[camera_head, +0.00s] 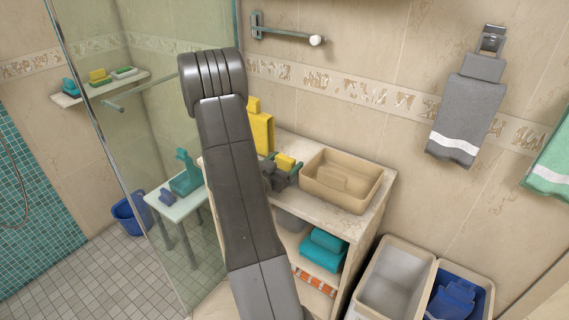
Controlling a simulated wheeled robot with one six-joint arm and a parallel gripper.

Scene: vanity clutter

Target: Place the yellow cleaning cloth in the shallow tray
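A small yellow piece (286,161), which may be the yellow cleaning cloth, shows on the counter side just left of a shallow beige tray (372,193). A green edge shows beside it. My gripper (283,174) is dark grey and right at the yellow piece, partly hidden behind my arm. I cannot tell whether its fingers are open or closed on the piece. A taller yellow object (261,133) stands behind, partly hidden by my arm.
The pale counter (311,149) has lower shelves with teal folded items (324,247). Two bins, one pale (391,281) and one holding blue items (453,298), stand at the lower right. A glass panel and a small bench (176,207) with a teal bottle (186,177) are left.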

